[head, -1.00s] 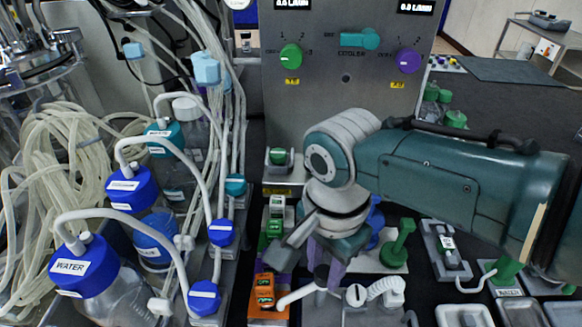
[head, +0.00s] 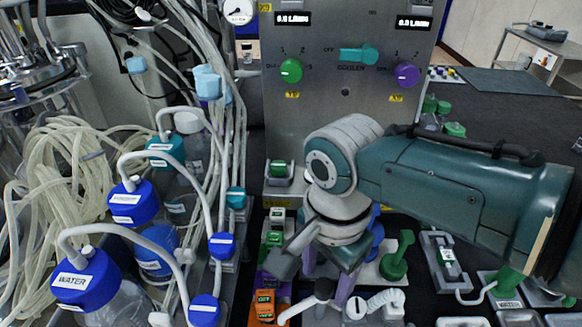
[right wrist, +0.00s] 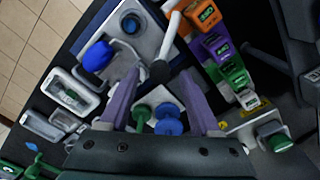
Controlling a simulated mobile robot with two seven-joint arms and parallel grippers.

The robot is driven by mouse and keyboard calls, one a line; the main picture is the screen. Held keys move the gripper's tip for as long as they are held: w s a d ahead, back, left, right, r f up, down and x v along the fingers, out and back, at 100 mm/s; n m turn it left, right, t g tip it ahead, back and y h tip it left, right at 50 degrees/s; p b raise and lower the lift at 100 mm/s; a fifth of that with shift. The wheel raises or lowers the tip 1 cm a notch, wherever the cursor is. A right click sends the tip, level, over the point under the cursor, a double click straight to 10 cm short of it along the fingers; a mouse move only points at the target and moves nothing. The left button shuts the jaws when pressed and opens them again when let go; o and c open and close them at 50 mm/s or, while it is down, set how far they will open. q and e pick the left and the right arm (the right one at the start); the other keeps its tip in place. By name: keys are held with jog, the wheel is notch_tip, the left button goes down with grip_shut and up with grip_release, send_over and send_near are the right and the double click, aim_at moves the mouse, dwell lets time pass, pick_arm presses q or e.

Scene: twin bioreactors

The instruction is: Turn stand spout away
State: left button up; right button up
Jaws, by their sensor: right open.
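The stand spout, a pale bent tube (head: 298,307) with a dark joint at one end, lies low in the head view, just in front of my right gripper. In the right wrist view the spout (right wrist: 169,40) runs up from its dark joint, beyond and between the fingertips. My right gripper (head: 325,272) points down with its purple fingers apart. In the right wrist view the open fingers (right wrist: 160,88) have the dark joint near the gap; I cannot tell if they touch it. The grey stand (right wrist: 112,15) carries a blue round part. My left gripper is not in view.
An orange labelled block (head: 268,300) and green ones sit left of the gripper. Green (head: 396,262) and blue knobs stand close behind. Bottles with blue lids (head: 86,278) and tubing crowd the left. A grey control panel (head: 345,120) rises behind.

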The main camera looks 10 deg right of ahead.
notch_tip(320, 180, up, 9)
jog(key=p, duration=0.2)
jog(key=shift+f, duration=0.15)
